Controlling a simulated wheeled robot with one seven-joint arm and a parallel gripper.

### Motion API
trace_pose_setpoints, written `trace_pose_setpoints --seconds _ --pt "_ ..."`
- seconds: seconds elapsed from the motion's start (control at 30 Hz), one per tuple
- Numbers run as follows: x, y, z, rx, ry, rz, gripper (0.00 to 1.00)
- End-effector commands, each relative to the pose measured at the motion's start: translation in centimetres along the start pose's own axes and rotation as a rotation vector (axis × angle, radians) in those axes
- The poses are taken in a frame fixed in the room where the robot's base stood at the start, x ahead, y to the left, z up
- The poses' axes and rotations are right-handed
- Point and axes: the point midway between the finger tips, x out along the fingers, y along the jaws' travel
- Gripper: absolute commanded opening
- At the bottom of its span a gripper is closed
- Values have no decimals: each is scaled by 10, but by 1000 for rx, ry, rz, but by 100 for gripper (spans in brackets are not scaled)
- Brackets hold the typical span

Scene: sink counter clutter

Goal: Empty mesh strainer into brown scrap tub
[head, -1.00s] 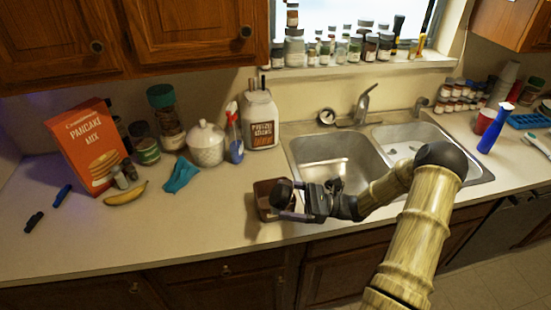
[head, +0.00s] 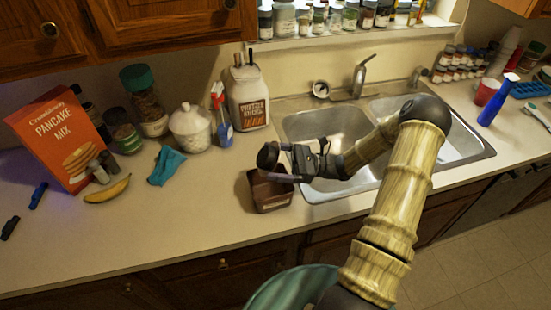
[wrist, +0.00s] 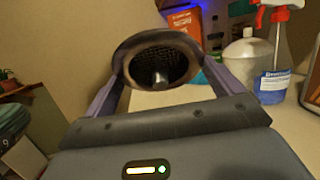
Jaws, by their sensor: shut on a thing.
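My gripper (head: 292,162) is shut on the mesh strainer (head: 268,155), a small round dark cup. In the wrist view the strainer (wrist: 118,60) sits between both fingers, its ring-shaped rim facing the camera. A small pale grey piece shows at its dark centre; I cannot tell whether it is part of the strainer or scrap. In the head view the strainer is just above the back of the brown scrap tub (head: 272,201), apparently clear of it. The tub stands on the counter left of the sink. The inside of the tub is partly hidden by the gripper.
The double sink (head: 325,124) lies behind and right of the tub. Behind left stand a utensil crock (head: 249,100), a blue spray bottle (head: 224,132) and a white lidded jar (head: 190,130). A teal cloth (head: 166,166) and a banana (head: 107,190) lie further left.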

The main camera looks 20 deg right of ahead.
Motion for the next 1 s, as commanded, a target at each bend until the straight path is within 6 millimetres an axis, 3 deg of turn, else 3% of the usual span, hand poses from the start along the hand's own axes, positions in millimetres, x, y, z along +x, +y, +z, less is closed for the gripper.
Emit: trace_pose_setpoints --seconds 0.27,1.0 --pt "1 0 5 -3 103 3 70" --pt "4 0 23 -10 888 -4 70"
